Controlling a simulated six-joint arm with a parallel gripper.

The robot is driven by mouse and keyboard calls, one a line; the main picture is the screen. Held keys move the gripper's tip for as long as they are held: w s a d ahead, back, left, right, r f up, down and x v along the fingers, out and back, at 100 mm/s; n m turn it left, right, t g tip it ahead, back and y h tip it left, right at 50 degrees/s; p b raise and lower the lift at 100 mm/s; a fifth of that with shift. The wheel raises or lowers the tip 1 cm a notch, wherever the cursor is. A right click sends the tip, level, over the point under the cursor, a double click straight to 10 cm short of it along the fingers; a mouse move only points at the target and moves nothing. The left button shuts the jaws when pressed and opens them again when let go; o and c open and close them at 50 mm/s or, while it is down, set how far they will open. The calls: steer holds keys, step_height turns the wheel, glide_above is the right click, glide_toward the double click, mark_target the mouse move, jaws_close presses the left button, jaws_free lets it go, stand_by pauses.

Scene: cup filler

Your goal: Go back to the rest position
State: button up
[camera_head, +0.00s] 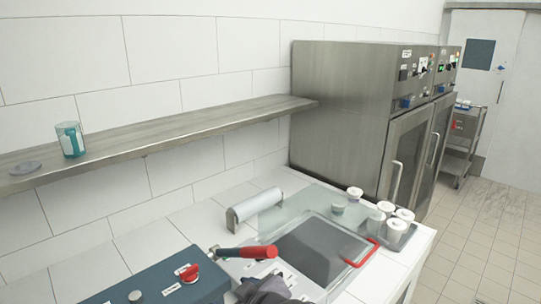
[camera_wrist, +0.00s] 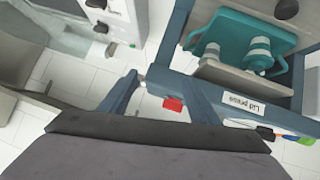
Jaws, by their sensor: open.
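My gripper (camera_wrist: 160,78) shows in the wrist view with its two blue-grey fingers apart. I see nothing held between them. A small red block (camera_wrist: 173,104) shows in the gap, and I cannot tell how far behind the fingers it lies. A dark grey part at the bottom of the head view looks like my wrist; the fingers cannot be made out there. The lid press (camera_wrist: 243,103), with its name on a white label, is to the right of the fingers in the wrist view. It has a teal part (camera_wrist: 240,45) inside a blue-grey frame.
On the counter are a red-and-black handle (camera_head: 245,253), a white roll (camera_head: 254,206) and several white containers (camera_head: 397,228). Steel cabinets (camera_head: 345,100) stand behind.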

steer(key=s+d+f+m+g+h, duration=0.35)
steer(key=s+d+f, duration=0.25)
steer(key=s+d, duration=0.25)
steer(key=s+d+f+m+g+h, duration=0.25)
steer(key=s+d+f+g, duration=0.25)
steer(key=s+d+f, duration=0.3)
steer(key=d+m, duration=0.3)
steer(key=d, duration=0.4)
steer(key=shift+d+r+m, duration=0.15)
steer(key=shift+r+m, duration=0.25)
steer(key=shift+r, duration=0.05)
steer(key=shift+w, duration=0.1)
stand_by(0.4)
